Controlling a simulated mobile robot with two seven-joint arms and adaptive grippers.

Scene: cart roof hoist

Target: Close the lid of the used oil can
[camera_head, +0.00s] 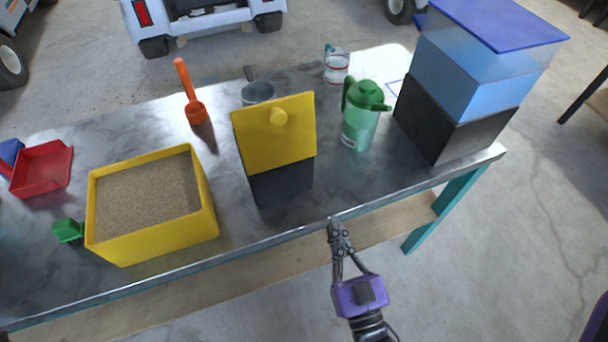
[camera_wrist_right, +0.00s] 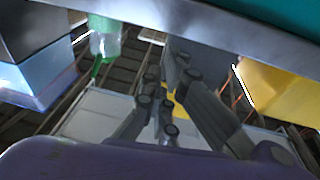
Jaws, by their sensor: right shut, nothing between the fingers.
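The used oil can looks to be the dark box (camera_head: 283,183) near the table's front edge. The lid hides the can's opening. My right gripper (camera_head: 335,225) is shut and empty, just off the table's front edge, to the right of and nearer than the can, touching neither can nor lid. In the right wrist view its fingers (camera_wrist_right: 168,92) are close together, with a small yellow patch behind them. My left gripper is not in view.
A yellow sand box (camera_head: 205,215) stands left of the can. A green-lidded jug (camera_head: 361,132) and a black and blue dispenser (camera_head: 460,100) stand right. A red tray (camera_head: 42,170) lies left.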

